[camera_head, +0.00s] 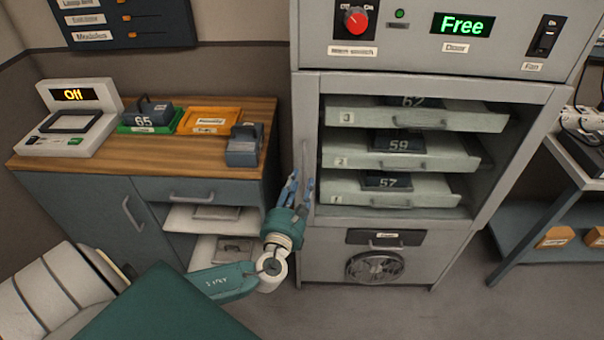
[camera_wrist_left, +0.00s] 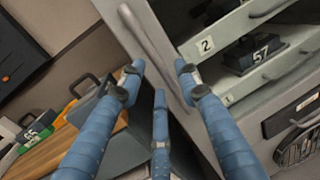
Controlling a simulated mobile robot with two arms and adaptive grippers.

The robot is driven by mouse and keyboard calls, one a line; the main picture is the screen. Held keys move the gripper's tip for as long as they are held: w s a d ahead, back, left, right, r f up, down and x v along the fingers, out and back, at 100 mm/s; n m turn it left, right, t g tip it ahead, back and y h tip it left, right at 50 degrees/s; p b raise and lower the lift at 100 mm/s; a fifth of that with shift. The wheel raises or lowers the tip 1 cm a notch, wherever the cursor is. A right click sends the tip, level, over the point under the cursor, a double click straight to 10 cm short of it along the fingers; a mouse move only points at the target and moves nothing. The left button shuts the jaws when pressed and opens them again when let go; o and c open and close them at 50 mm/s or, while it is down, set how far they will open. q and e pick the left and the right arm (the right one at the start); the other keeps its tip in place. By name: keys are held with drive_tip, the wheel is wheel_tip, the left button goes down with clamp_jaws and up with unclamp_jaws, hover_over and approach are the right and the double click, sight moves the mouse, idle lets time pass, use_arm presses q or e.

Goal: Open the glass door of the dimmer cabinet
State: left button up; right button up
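The grey dimmer cabinet (camera_head: 445,275) stands right of centre in the head view. Its glass door (camera_head: 312,100) appears shut across the front; the clear pane itself is hard to make out. A vertical bar handle (camera_head: 305,160) runs along the door's left edge; it also shows in the left wrist view (camera_wrist_left: 146,38). My left gripper (camera_head: 296,190) is by the lower end of this handle. In the left wrist view its fingers (camera_wrist_left: 158,80) are spread and empty, with the handle just beyond the fingertips. My right gripper is not in view.
Behind the door are several drawers with numbered modules (camera_head: 396,142). Above, the display (camera_head: 462,25) reads "Free", beside a red main switch (camera_head: 355,20). A wooden-topped bench (camera_head: 190,165) stands close on the left. A shelf rack (camera_head: 530,220) is on the right.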

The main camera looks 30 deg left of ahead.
sight(303, 194)
use_arm(q)
drive_tip(key=shift+x, duration=1.85)
clamp_jaws()
